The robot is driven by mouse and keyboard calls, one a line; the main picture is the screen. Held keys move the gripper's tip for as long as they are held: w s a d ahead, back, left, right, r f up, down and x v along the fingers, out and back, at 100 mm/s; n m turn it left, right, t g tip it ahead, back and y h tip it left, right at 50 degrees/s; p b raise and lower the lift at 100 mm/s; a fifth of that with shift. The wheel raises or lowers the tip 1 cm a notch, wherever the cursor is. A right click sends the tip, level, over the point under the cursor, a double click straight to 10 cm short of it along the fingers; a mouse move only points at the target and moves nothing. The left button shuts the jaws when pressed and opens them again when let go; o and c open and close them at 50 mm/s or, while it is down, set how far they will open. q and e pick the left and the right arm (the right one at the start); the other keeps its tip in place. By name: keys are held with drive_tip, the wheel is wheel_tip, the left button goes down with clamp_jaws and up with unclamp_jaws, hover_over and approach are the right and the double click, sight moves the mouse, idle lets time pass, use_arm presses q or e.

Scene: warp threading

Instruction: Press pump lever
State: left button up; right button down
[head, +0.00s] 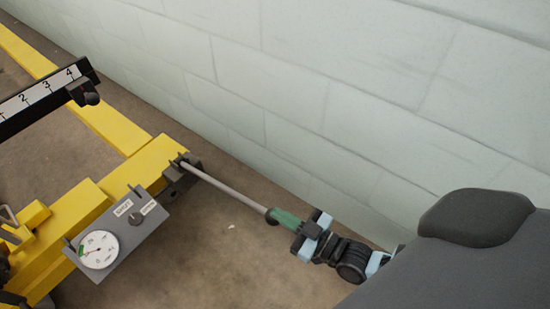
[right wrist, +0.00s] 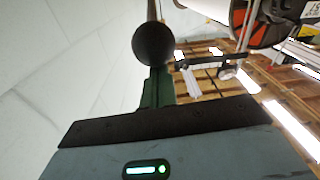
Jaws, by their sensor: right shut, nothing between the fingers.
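The pump lever (head: 225,188) is a thin grey rod. It runs from a dark bracket on the yellow frame down and to the right, and ends in a dark round knob (head: 271,217). My right gripper (head: 281,217) has green fingers that are shut with nothing between them. Its fingertips are right at the knob; I cannot tell whether they touch it. In the right wrist view, the black knob (right wrist: 153,43) hides the tips of the green fingers (right wrist: 158,88), and the rod rises behind it. My left gripper is out of view.
A grey panel with a white dial gauge (head: 98,249) and a small black knob sits on the yellow frame (head: 60,240). A black bar with a numbered scale (head: 45,90) is at the upper left. A pale block wall (head: 330,110) runs close behind the lever and my right arm.

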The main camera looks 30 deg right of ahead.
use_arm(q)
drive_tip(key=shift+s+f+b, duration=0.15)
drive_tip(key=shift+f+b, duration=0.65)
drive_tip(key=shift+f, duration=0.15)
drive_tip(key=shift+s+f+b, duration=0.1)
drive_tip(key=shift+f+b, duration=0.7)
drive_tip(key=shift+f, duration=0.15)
use_arm(e)
wheel_tip(320, 180, down, 7)
drive_tip(key=s, duration=0.1)
drive_tip(key=shift+s+d+f, duration=0.15)
drive_tip(key=shift+s+f, duration=0.05)
drive_tip(key=shift+s, duration=0.15)
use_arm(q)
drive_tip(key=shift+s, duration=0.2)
use_arm(e)
wheel_tip(320, 180, up, 7)
drive_tip(key=p, duration=0.5)
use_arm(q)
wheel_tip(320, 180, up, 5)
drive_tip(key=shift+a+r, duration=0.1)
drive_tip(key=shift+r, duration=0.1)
use_arm(e)
drive_tip(key=s+d+f, duration=0.3)
drive_tip(key=s+f, duration=0.1)
drive_tip(key=s, duration=0.4)
